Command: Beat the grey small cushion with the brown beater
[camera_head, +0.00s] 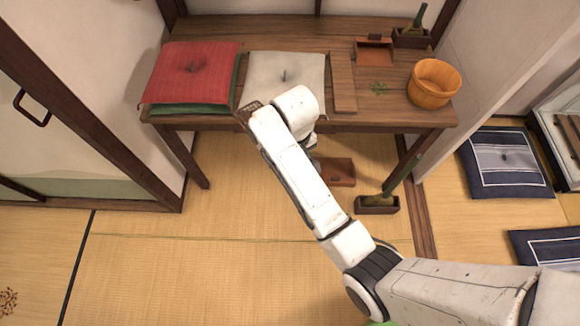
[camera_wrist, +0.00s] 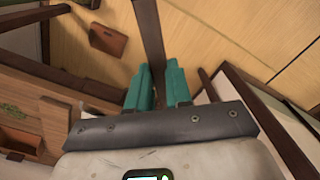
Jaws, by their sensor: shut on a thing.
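The grey cushion (camera_head: 283,78) lies flat on the low wooden table in the head view, right of the red one. My white arm reaches up to its front edge and covers a little of that edge. In the wrist view my gripper (camera_wrist: 160,72) has its teal fingers closed around a dark brown bar, the handle of the beater (camera_wrist: 150,32), which points away from the fingers. In the head view a small brown patterned piece, seemingly part of the beater (camera_head: 246,112), shows beside my arm at the table's front edge. My fingers are hidden there.
A red cushion (camera_head: 192,72) lies on a green one (camera_head: 188,108) at the table's left. A brown board (camera_head: 342,82), a wooden bucket (camera_head: 434,83) and a dustpan (camera_head: 374,50) are to the right. Another dustpan (camera_head: 338,172) and a brush in a holder (camera_head: 376,204) stand on the floor below.

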